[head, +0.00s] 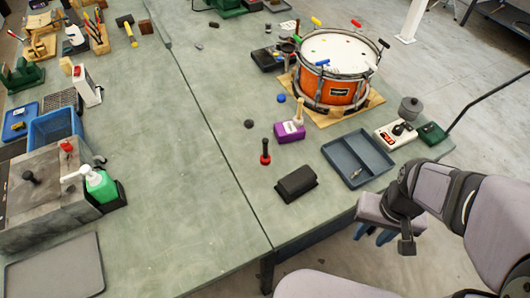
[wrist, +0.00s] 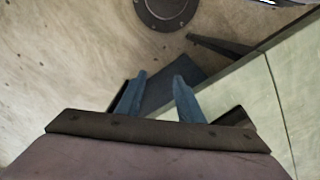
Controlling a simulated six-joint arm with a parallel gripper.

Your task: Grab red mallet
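My gripper (head: 376,236) is off the bench's near right edge, well to the right of and below this tool in the picture. In the wrist view, its two blue fingers (wrist: 157,97) are apart with nothing between them. No mallet shows in the wrist view.
An orange drum (head: 342,92) with coloured key handles stands on a wooden board at the back right. A grey divided tray (head: 341,159), a black block (head: 295,183) and a purple box (head: 289,132) lie around the tool. The bench (head: 215,185) to its left is clear.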

